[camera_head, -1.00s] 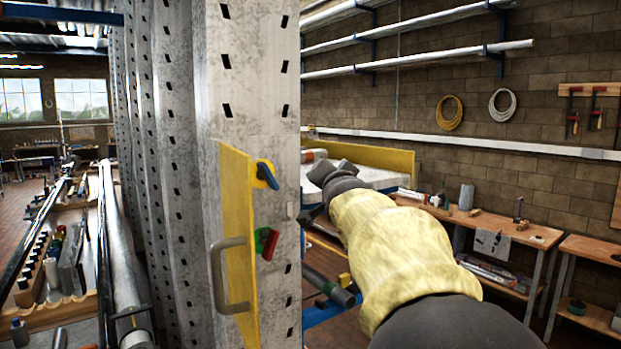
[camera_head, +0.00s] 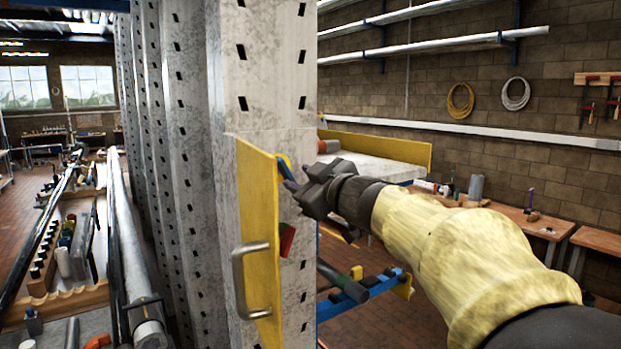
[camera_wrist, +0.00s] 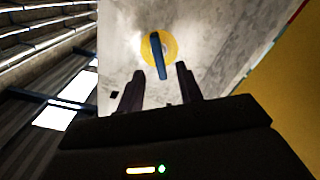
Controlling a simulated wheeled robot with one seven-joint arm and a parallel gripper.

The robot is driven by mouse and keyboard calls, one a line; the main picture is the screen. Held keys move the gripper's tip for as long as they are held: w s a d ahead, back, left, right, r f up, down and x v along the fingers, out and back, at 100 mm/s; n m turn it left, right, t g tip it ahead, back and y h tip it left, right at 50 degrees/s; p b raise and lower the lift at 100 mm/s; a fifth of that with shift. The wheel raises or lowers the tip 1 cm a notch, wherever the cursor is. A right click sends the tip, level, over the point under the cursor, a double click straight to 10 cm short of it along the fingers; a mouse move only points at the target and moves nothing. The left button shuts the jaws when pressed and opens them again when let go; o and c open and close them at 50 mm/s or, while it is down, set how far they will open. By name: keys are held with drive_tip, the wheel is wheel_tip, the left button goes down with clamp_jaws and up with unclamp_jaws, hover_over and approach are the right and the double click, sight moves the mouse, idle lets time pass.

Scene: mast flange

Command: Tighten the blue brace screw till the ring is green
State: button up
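The blue brace screw shows as a blue handle (camera_head: 284,166) on the mast face, just beyond the yellow plate's edge. In the wrist view the blue handle (camera_wrist: 160,56) stands near upright across a round yellow ring (camera_wrist: 173,48). The ring is yellow, not green. My gripper (camera_head: 298,190) is at the mast, close beside the blue handle. In the wrist view its two fingers (camera_wrist: 159,70) are apart, on either side of the handle's lower end, with nothing gripped. I cannot tell how far the fingertips are from the ring.
A yellow plate (camera_head: 258,215) with a grey pull handle (camera_head: 245,280) stands out from the perforated mast (camera_head: 270,95). A red handle (camera_head: 287,240) sits below the blue one, partly hidden by the plate. A blue bracket with a dark cylinder (camera_head: 343,282) lies right of the mast.

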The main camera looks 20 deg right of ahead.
sight(289, 174)
drive_tip(key=shift+x, duration=3.35)
drive_tip(key=shift+w, duration=0.15)
clamp_jaws()
